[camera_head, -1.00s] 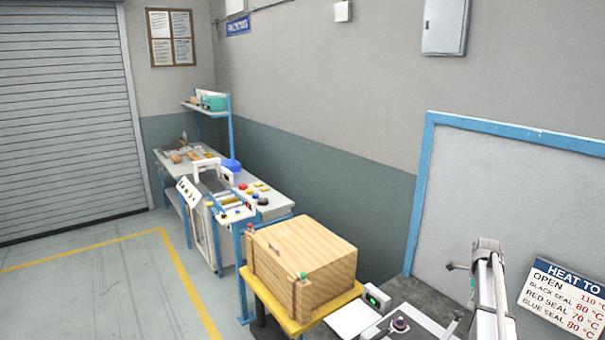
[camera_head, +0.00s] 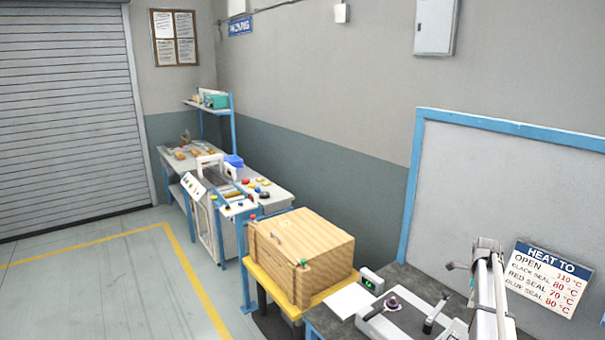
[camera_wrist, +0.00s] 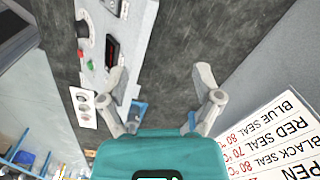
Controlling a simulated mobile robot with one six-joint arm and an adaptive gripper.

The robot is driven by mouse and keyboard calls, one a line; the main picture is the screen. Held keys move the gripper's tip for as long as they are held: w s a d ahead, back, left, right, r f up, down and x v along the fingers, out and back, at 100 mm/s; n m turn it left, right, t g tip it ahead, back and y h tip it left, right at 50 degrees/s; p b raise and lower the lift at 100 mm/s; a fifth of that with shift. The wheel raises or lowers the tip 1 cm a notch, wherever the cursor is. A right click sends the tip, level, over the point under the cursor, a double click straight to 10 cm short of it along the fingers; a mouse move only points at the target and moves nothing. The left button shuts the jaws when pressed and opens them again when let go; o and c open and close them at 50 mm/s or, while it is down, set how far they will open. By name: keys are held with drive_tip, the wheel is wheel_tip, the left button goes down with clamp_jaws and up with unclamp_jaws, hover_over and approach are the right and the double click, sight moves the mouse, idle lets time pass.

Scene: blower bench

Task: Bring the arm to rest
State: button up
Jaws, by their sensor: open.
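My gripper (camera_wrist: 162,78) shows in the wrist view with its two grey fingers spread apart. Nothing is between them. Beyond the fingers lie a dark grey mottled surface and a pale control panel (camera_wrist: 97,60) with a knob, a dark display, and red and green buttons. In the head view, my metallic arm stands upright at the lower right, in front of the grey board. My gripper cannot be made out in that view.
A "HEAT TO" sign (camera_head: 546,279) is right of my arm; it also shows in the wrist view (camera_wrist: 268,140). A blue-framed board (camera_head: 510,190) stands behind. A wooden box (camera_head: 300,255) sits on a yellow-topped stand. Open floor (camera_head: 100,290) lies left.

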drive_tip(key=s+a+f+n+b, duration=0.3)
drive_tip(key=s+a+n, duration=0.4)
drive_tip(key=a, duration=0.6)
drive_tip(key=s+a+f+n+b, duration=0.3)
drive_tip(key=s+a+n, duration=0.5)
drive_tip(key=a, duration=0.5)
drive_tip(key=s+a+f+n+b, duration=0.4)
drive_tip(key=s+a+n, duration=0.4)
drive_tip(key=a, duration=0.4)
drive_tip(key=shift+s+a+n, duration=0.25)
drive_tip(key=shift+a+n, duration=0.15)
drive_tip(key=shift+n, duration=0.5)
